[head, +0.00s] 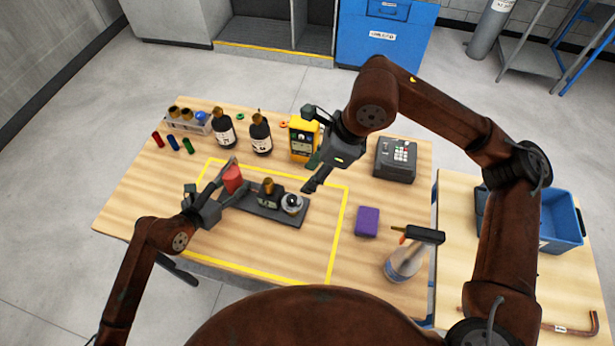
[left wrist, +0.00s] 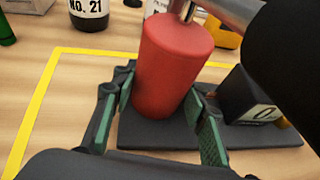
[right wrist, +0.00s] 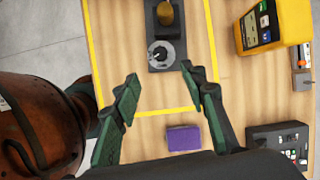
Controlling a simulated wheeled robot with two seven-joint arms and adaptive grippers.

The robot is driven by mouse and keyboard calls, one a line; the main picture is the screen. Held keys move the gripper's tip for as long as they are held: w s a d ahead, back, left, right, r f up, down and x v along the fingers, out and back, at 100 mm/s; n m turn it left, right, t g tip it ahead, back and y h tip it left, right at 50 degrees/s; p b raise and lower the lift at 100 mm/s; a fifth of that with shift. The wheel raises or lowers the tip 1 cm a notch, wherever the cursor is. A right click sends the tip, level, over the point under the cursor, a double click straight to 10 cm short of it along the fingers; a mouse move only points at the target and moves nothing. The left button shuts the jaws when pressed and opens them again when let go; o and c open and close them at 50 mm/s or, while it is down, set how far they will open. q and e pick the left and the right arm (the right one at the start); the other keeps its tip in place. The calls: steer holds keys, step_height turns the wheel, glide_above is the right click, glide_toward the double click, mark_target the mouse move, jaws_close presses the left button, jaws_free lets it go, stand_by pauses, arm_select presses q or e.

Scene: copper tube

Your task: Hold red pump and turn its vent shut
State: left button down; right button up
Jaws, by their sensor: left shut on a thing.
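The red pump (head: 233,179) has a red cylindrical body standing at the left end of a dark base plate (head: 262,213). My left gripper (head: 236,186) has a finger on either side of the red body and is shut on it, as the left wrist view (left wrist: 165,100) also shows. A dark block with a gold top (head: 268,192) stands mid-plate. A round silver dial with a black knob (head: 292,203) sits at the plate's right end; it also shows in the right wrist view (right wrist: 160,54). My right gripper (right wrist: 158,80) is open and empty, its fingers spread near the dial.
Bottles (head: 260,134), a yellow meter (head: 304,138) and a grey keypad device (head: 396,160) stand along the back. A purple block (head: 367,221) and a spray bottle (head: 403,262) are at right. Yellow tape outlines the plate's area. The table front is clear.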

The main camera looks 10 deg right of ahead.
mark_target(292, 198)
steer(key=shift+w, duration=0.1)
steer(key=a+f+n, duration=0.1)
steer(key=f, duration=0.2)
steer(key=a+f+n+g, duration=0.1)
steer(key=f, duration=0.3)
steer(key=w+a+f+n, duration=0.1)
steer(key=a+f+n, duration=0.1)
steer(key=f, duration=0.2)
steer(key=shift+w+a+f+g, duration=0.1)
steer(key=shift+g, duration=0.2)
stand_by(0.4)
jaws_close()
